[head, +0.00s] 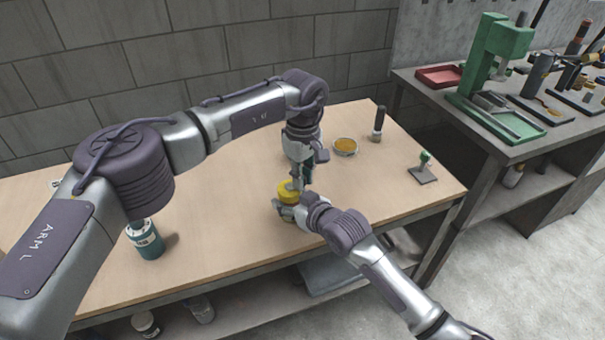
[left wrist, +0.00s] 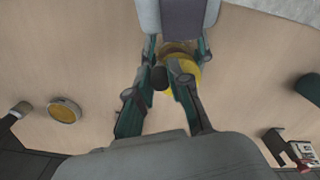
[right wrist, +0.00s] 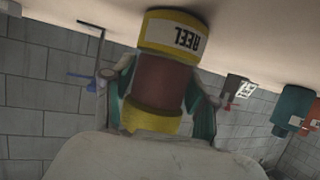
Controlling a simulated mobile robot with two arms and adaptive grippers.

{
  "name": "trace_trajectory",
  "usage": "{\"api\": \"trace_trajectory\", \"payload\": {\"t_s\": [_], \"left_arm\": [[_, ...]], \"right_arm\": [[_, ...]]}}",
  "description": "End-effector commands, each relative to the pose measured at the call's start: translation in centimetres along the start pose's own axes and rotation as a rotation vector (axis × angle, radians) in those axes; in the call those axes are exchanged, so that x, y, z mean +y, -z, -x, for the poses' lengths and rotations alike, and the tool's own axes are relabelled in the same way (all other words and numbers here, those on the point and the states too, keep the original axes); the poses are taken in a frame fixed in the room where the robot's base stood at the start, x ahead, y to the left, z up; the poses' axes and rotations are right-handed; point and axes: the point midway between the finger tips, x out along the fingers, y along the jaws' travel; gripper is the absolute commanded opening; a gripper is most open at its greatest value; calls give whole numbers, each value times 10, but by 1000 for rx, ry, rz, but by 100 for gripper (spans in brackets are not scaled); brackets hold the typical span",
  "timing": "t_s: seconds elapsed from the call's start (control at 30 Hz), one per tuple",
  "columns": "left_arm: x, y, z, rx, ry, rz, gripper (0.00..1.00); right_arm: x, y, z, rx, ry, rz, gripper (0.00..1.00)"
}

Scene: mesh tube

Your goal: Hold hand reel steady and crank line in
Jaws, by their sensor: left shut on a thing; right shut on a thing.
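The hand reel (head: 288,192) is yellow and stands on the wooden table. In the right wrist view the reel (right wrist: 167,32) shows a "REEL" label, yellow flanges and a red-brown middle. My right gripper (right wrist: 165,95) is shut on the reel, with a finger on each side. In the head view my right gripper (head: 290,210) reaches it from the front. My left gripper (head: 303,178) points down over the reel. In the left wrist view my left gripper (left wrist: 168,75) is shut at the black crank knob (left wrist: 158,77), beside the yellow reel (left wrist: 183,68). The knob's contact is partly hidden.
A teal labelled can (head: 149,245) stands on the table's left. A round yellow-filled dish (head: 345,146), a black-handled tool (head: 378,123) and a green-knobbed stand (head: 424,170) lie behind and right of the reel. A side bench (head: 425,95) holds a green press (head: 492,60).

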Motion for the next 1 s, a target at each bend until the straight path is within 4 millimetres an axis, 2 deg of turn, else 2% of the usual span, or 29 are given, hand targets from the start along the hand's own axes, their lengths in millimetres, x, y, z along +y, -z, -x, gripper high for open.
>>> {"api": "trace_trajectory", "payload": {"t_s": [0.4,0.97,1.0], "left_arm": [[-6,-1,0,4,1,-203,0],[-7,0,0,5,1,-235,0],[-7,0,0,5,1,-235,20]], "right_arm": [[1,-1,0,-3,-1,0,18],[1,-1,0,-3,-1,0,18],[1,-1,0,-3,-1,0,18]]}}
